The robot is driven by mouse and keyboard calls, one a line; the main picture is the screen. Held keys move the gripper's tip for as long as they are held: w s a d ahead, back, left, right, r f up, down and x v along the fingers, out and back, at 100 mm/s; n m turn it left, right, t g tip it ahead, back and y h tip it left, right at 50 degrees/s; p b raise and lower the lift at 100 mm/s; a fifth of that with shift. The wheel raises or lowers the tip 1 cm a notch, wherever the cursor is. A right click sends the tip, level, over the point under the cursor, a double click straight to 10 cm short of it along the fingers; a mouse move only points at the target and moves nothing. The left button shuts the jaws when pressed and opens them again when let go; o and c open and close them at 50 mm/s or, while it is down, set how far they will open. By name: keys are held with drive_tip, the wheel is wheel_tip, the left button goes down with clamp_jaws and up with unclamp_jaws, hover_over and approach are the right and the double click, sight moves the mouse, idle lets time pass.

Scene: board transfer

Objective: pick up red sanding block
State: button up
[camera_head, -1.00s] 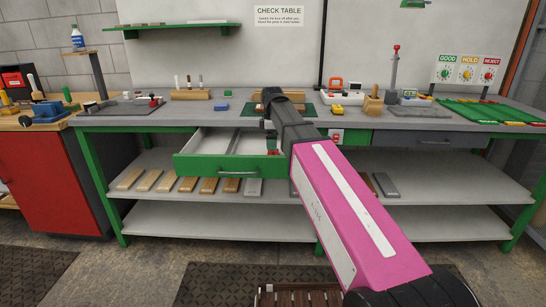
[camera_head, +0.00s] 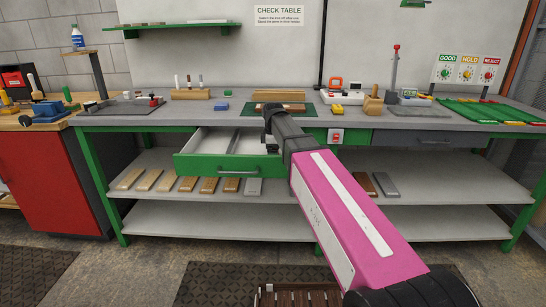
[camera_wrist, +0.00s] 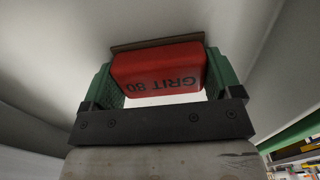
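The red sanding block (camera_wrist: 160,68), marked GRIT 80, sits between the two green fingers of my gripper (camera_wrist: 164,77) in the wrist view. The fingers meet its left and right sides with no clear gap, so my gripper looks shut on it. A thin brown edge shows along the block's far side. In the head view my gripper (camera_head: 271,146) reaches down into the open green-fronted drawer (camera_head: 200,165) at its right end. My arm and the gripper mostly hide the block there. I cannot tell whether the block is clear of the drawer floor.
Pale drawer walls rise close around my gripper. The workbench top (camera_head: 235,118) above holds a blue block (camera_head: 221,107), a brown board (camera_head: 280,107) and other tools. A closed grey drawer (camera_head: 425,139) is to the right. Several wooden bars lie on the shelf (camera_head: 290,190) below.

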idle(0.3)
drive_tip(key=shift+r, duration=0.85)
wheel_tip(320, 180, up, 3)
drive_tip(key=shift+f, duration=0.1)
drive_tip(key=s+a+r, duration=0.6)
drive_tip(key=s+a, duration=0.1)
drive_tip(key=s, duration=0.2)
drive_tip(key=shift+s+r, duration=0.25)
